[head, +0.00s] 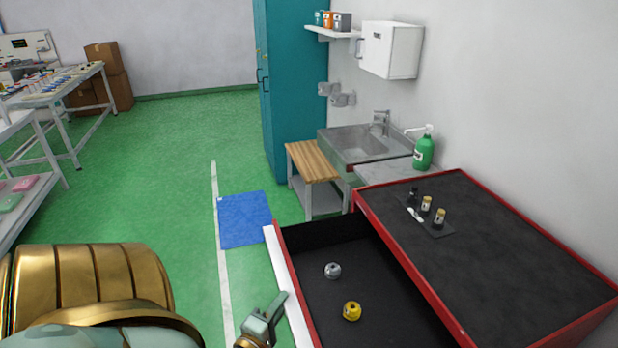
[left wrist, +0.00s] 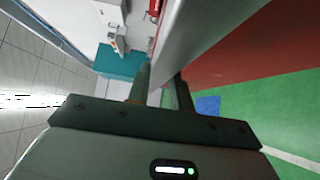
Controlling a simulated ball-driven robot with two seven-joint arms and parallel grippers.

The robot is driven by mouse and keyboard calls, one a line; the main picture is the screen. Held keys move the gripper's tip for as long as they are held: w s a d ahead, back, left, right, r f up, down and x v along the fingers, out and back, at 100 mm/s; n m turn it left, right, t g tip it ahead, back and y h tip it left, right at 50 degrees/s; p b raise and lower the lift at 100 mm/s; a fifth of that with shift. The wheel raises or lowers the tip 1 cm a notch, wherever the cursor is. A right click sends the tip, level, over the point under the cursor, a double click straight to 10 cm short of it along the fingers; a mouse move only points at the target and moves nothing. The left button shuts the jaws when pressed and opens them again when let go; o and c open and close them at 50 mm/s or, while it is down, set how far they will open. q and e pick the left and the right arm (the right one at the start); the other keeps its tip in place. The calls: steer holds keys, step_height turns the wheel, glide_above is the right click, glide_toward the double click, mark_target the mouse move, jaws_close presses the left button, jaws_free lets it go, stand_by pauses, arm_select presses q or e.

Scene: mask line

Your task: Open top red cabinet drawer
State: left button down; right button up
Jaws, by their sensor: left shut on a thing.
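The red cabinet (head: 495,235) with a black top stands at the right in the head view. Its top drawer (head: 395,295) is pulled out to the left, with a black inside and a pale strip, its handle (head: 280,275), along the front edge. A grey round object (head: 333,270) and a yellow one (head: 352,311) lie in the drawer. My left gripper (head: 274,315) is at the handle's near part. In the left wrist view its two fingers (left wrist: 162,95) are on either side of the handle (left wrist: 183,45), shut on it, beside the red front (left wrist: 235,50). My right gripper is out of view.
Behind are a green pump bottle (head: 424,150), a sink (head: 360,145), a wooden-topped stand (head: 312,162) and a teal locker (head: 295,90). Green floor is clear left of the drawer, around a blue mat (head: 243,218).

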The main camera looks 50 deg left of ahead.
arm_select(q)
steer(key=s+a+p, duration=0.1)
steer(key=s+a, duration=0.1)
steer(key=s, duration=0.5)
steer(key=shift+s+a+f, duration=0.3)
steer(key=shift+s+f, duration=0.05)
steer(key=c, duration=1.5)
jaws_free()
steer(key=shift+c, duration=0.2)
steer(key=shift+o, duration=1.1)
steer(key=shift+w+a+r, duration=0.1)
steer(key=shift+w, duration=0.05)
steer(key=v, duration=1.6)
steer(key=shift+s, duration=0.25)
